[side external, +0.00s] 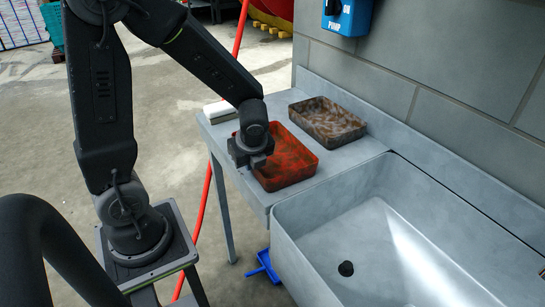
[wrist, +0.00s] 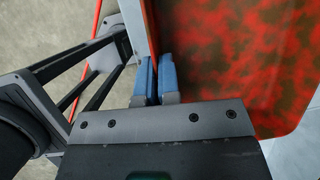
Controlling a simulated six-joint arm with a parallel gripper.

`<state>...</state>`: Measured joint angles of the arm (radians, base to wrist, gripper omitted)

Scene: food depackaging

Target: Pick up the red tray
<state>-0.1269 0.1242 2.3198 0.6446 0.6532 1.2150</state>
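The red tray (side external: 287,160), mottled with dark patches, sits on the grey counter left of the sink. It also fills the right of the wrist view (wrist: 235,60). My gripper (side external: 256,160) is at the tray's left side. In the wrist view, its two blue finger pads (wrist: 158,66) are close together, one on each side of the tray's left wall. They look shut on that wall, though the contact itself is partly hidden. The tray appears level and at counter height; I cannot see clear space under it.
A brown mottled tray (side external: 327,121) lies behind the red one, near the wall. A white object (side external: 220,110) is at the counter's far left corner. The counter (side external: 352,153) ends at a deep empty sink (side external: 390,222). A blue pump box (side external: 347,16) hangs on the wall.

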